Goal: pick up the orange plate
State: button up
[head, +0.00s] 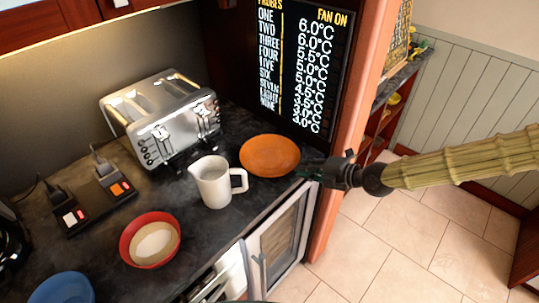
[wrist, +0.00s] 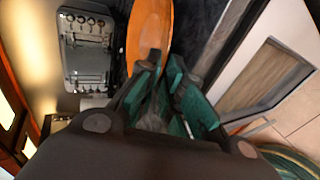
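The orange plate (head: 270,155) lies flat on the dark counter, right of the white pitcher, in the head view. In the wrist view the plate (wrist: 148,28) is at the top centre, seen steeply tilted by the camera angle. My gripper (head: 303,173) comes in from the right, close to the plate's right edge. In the wrist view my gripper's teal fingers (wrist: 165,62) stand apart with a narrow gap. One fingertip overlaps the plate's near end in the picture; I cannot tell whether it touches the plate.
A white pitcher (head: 214,183) stands just left of the plate, with a silver toaster (head: 165,118) behind. A red bowl (head: 150,240) and a blue bowl (head: 63,288) are further left. A dark display panel (head: 300,60) rises behind the plate. A glass-fronted appliance (head: 283,235) is below the counter edge.

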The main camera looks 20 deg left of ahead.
aim_at(292, 172)
jog(key=shift+p+x, duration=1.3)
jog(key=shift+x, duration=0.3)
jog(key=shift+p+x, duration=0.35)
jog(key=shift+x, duration=0.85)
jog(key=shift+s, duration=0.1)
grip_shut()
jog(key=shift+r, duration=0.1)
jog(key=shift+r, duration=0.15)
